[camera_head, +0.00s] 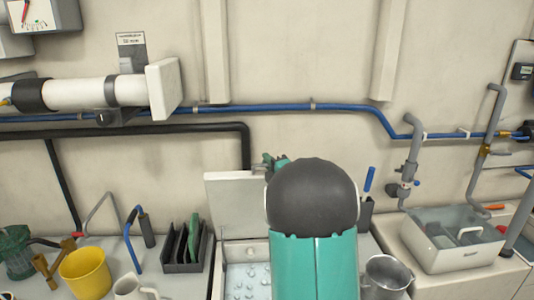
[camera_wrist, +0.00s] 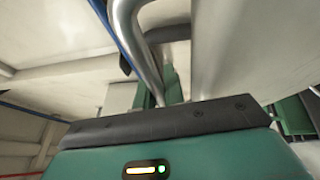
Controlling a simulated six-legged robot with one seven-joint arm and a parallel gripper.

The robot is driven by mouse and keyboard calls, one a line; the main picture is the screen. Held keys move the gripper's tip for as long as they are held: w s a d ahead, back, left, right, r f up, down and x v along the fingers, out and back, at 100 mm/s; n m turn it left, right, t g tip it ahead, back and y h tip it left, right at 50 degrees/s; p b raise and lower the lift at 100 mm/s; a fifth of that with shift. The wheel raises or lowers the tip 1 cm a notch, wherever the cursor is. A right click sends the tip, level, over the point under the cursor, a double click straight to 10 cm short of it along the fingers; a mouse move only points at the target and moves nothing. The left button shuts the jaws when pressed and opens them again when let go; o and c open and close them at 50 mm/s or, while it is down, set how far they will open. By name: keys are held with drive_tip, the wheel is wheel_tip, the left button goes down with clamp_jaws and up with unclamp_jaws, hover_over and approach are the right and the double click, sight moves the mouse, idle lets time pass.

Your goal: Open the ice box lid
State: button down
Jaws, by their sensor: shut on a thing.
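The ice box (camera_head: 223,275) is at the bottom centre of the head view, with ice cubes showing inside. Its white lid (camera_head: 230,205) stands raised, roughly upright, at the back of the opening. My arm hides the right part of box and lid. My gripper (camera_head: 272,163) shows only as a small green and dark piece at the lid's upper right edge. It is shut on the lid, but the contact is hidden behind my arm. In the wrist view my gripper (camera_wrist: 160,92) is partly hidden, and a bent metal tube (camera_wrist: 135,35) passes close by.
On the left of the counter are a yellow bucket (camera_head: 85,273), a white mug (camera_head: 132,288) and a dark rack (camera_head: 186,247). On the right are a metal pot (camera_head: 386,275) and a grey-white bin (camera_head: 455,255). A blue pipe (camera_head: 260,107) runs along the wall.

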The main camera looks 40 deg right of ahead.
drive_tip(key=s+a, duration=0.1)
drive_tip(key=s+a+f, duration=0.1)
drive_tip(key=s, duration=0.1)
drive_tip(key=shift+f+t, duration=0.15)
drive_tip(key=shift+t, duration=0.25)
drive_tip(key=c, duration=1.8)
unclamp_jaws()
drive_tip(key=shift+o, duration=0.2)
drive_tip(key=v, duration=1.3)
drive_tip(key=shift+s, duration=0.35)
drive_tip(key=shift+a, duration=0.1)
